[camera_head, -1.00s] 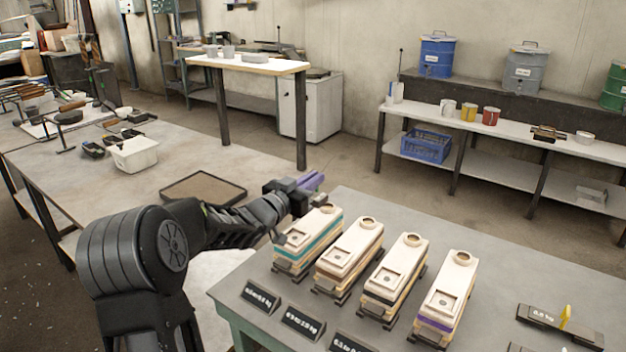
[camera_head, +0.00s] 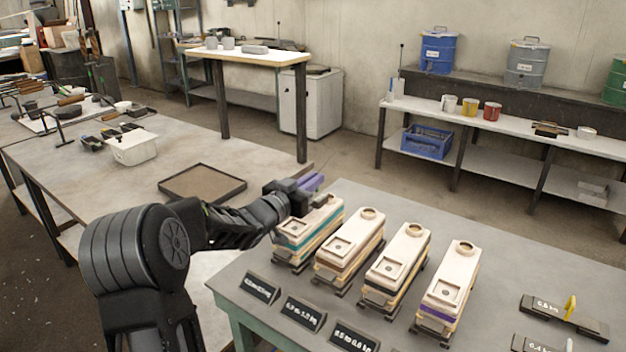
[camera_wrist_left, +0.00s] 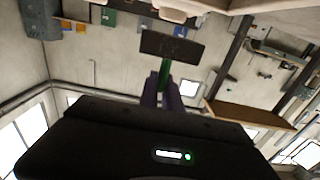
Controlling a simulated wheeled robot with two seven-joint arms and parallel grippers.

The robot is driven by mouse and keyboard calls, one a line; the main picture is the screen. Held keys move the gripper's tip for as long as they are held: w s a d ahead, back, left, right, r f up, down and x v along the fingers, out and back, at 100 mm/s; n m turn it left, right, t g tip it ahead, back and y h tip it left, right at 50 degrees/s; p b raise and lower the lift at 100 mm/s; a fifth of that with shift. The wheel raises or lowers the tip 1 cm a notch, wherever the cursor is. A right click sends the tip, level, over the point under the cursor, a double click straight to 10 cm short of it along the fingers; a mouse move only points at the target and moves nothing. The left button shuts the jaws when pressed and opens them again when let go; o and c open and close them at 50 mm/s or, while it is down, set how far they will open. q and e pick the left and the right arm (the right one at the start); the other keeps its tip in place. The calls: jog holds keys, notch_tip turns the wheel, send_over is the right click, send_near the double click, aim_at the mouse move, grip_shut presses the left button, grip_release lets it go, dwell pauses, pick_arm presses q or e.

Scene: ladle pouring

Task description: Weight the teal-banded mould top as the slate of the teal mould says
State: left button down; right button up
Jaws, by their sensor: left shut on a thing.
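The teal-banded mould (camera_head: 308,236) is the leftmost of the row, a pale long box with a teal stripe. Its slate (camera_head: 260,287) stands in front, its writing too small to read surely. My left gripper (camera_head: 311,183) has purple fingers over or just behind the mould's far end and partly covers its top. In the left wrist view the fingers (camera_wrist_left: 163,92) are shut on a green tab (camera_wrist_left: 164,70) with a dark plate (camera_wrist_left: 172,47), seemingly a weight. The head view hides this weight; I cannot tell whether it touches the mould. My right gripper is not in view.
Several similar moulds stand to the right, the last purple-banded (camera_head: 448,290). More slates (camera_head: 304,313) stand in front. A yellow-tabbed weight (camera_head: 545,311) lies at the right. A shallow tray (camera_head: 202,184) lies on the left table.

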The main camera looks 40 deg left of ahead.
pick_arm(q)
jog(key=shift+f+b, duration=0.85)
jog(key=shift+f, duration=0.45)
jog(key=shift+f, duration=0.25)
jog(key=c, duration=1.5)
grip_release()
jog(key=shift+o, duration=0.2)
jog(key=shift+f, duration=0.15)
jog(key=shift+s, duration=0.15)
jog(key=s+b, duration=0.1)
jog(key=s, duration=0.6)
jog(key=shift+s+d, duration=0.1)
jog(key=shift+s, duration=0.2)
